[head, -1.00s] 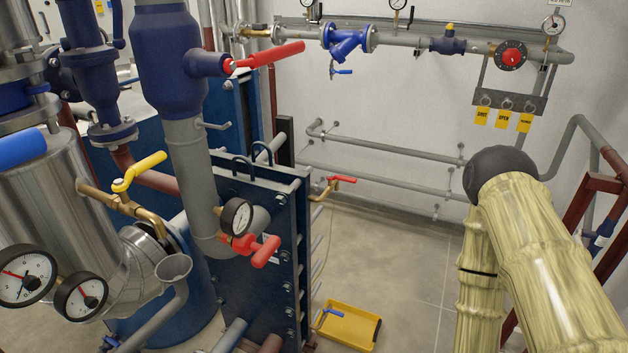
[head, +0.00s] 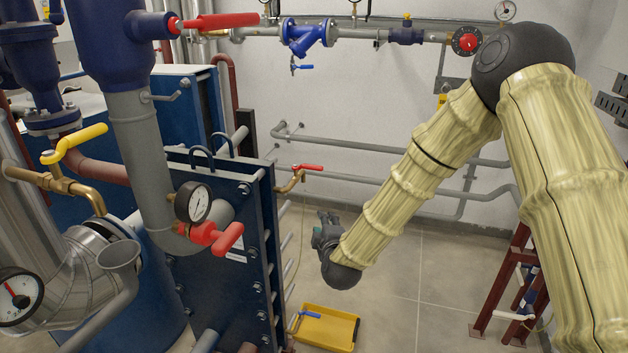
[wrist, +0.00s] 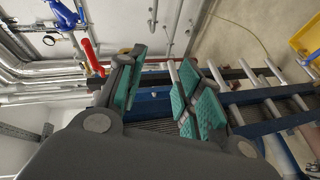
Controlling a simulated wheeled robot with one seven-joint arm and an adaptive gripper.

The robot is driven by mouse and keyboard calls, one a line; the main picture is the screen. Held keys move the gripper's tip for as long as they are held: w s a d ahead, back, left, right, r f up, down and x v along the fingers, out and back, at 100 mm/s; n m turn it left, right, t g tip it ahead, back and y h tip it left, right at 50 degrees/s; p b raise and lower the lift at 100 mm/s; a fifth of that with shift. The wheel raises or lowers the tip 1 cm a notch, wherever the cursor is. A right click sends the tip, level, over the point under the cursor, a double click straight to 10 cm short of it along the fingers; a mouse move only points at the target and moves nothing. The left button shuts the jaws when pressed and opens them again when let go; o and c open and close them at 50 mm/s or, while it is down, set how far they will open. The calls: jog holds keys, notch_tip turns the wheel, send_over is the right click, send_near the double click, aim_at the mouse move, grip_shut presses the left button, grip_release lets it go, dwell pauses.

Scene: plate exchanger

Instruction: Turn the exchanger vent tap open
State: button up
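Near the top edge of the blue plate exchanger (head: 225,270), a small brass tap with a red lever (head: 305,167) sticks out to the right in the head view. A red T-handle (head: 215,236) sits beside the gauge at the exchanger's front. No label shows which is the vent tap. My gripper (head: 325,234) is right of the exchanger, below the brass tap and apart from it. In the wrist view my gripper (wrist: 160,85) is open and empty, its green pads spread before the exchanger's bolts. A red lever (wrist: 92,57) shows beyond the left finger; I cannot tell which.
A yellow tray (head: 325,338) with a blue-handled tap (head: 304,317) above it is on the floor below my gripper. Grey pipes (head: 370,147) run along the back wall. A dark red stand (head: 500,280) is at right. The floor between is clear.

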aim_at(315, 169)
jog(key=w+a+r+n+t+b, duration=0.1)
jog(key=w+r, duration=0.1)
jog(key=r, duration=0.3)
jog(key=w+a+r+n+t, duration=0.1)
jog(key=w+r+t, duration=0.15)
jog(key=r, duration=0.25)
jog(key=shift+g, duration=0.35)
jog(key=w, duration=0.7)
jog(key=w+a+p, duration=0.1)
jog(key=w, duration=0.2)
jog(key=shift+w+r, duration=0.1)
jog(key=shift+w, duration=0.2)
grip_shut()
